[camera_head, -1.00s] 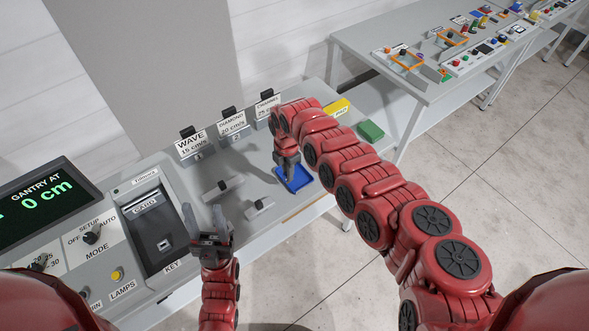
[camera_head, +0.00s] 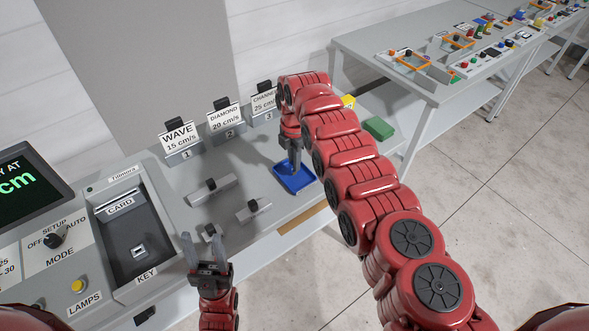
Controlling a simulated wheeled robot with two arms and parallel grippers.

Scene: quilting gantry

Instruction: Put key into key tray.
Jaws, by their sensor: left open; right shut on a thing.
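My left gripper (camera_head: 202,242) is open and empty at the front of the console, fingers pointing up in the picture, away from the tray.
The key slot panel (camera_head: 138,253) and MODE switch (camera_head: 54,240) are at left. Two grey bar-shaped controls (camera_head: 253,209) lie left of the tray. A green block (camera_head: 378,128) is to its right. Another table (camera_head: 400,80) with controls stands at back right.

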